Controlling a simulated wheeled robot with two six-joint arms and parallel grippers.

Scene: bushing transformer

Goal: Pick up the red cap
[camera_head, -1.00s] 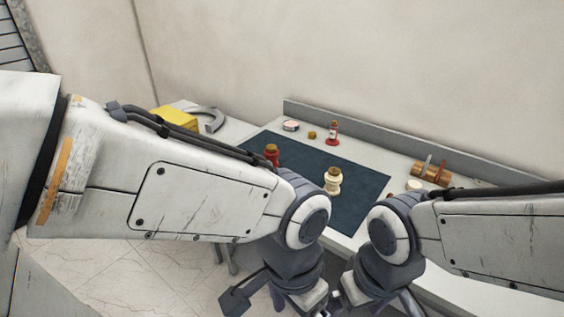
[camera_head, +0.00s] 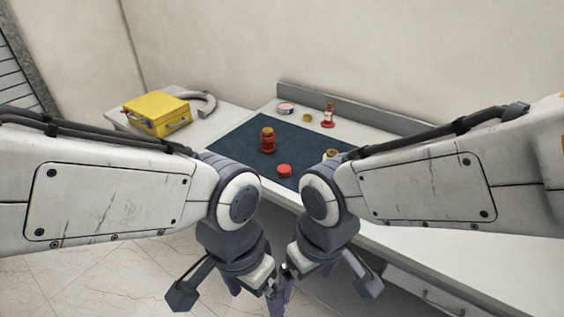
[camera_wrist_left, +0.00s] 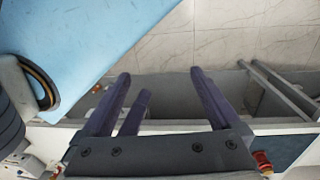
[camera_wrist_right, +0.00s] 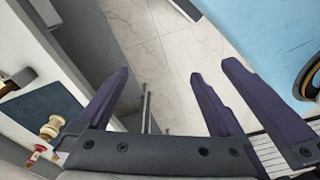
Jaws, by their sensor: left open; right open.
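The red cap (camera_head: 284,171) is a small round red piece lying on the dark mat (camera_head: 237,143), in front of a red bottle (camera_head: 267,141) with a brownish top. In the head view both my grippers hang low at the bottom centre, close together and apart from the cap. My left gripper (camera_wrist_left: 160,73) is open and empty, with floor and a table edge beyond its fingers. My right gripper (camera_wrist_right: 165,72) is open and empty above the floor. I cannot make out the cap in either wrist view.
A small red bottle (camera_head: 328,116) and a round tin (camera_head: 286,108) stand at the back. A yellow case (camera_head: 156,113) is at left. The front right tabletop (camera_head: 420,243) is clear.

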